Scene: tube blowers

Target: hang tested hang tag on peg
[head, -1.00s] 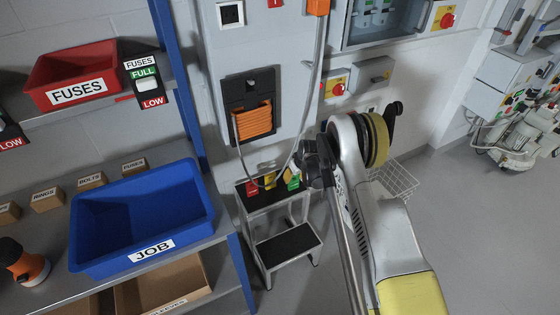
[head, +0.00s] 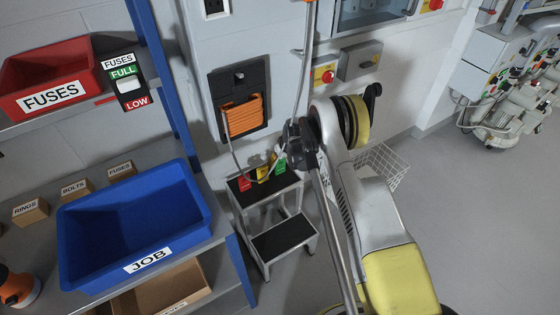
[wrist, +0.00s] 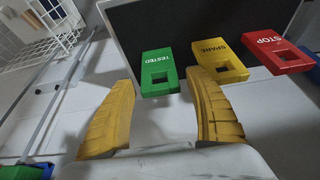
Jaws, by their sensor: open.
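The green TESTED tag (wrist: 160,72) lies on the dark top of the step stool, between and just beyond my fingertips in the wrist view. It has a square hole. My gripper (wrist: 161,78) is open, its yellow fingers apart with nothing held. The yellow SPARE tag (wrist: 219,60) is close to the right finger, and the red STOP tag (wrist: 280,50) is further right. In the head view the green tag (head: 280,168) is at the right end of the row, beside my dark wrist. I cannot pick out the peg with certainty.
The step stool (head: 284,240) stands before a grey cabinet with a hung orange cable (head: 241,114). A grey cable hangs down to the stool top. A white wire basket (head: 382,165) is to the right. The blue JOB bin (head: 135,222) is on the left shelf.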

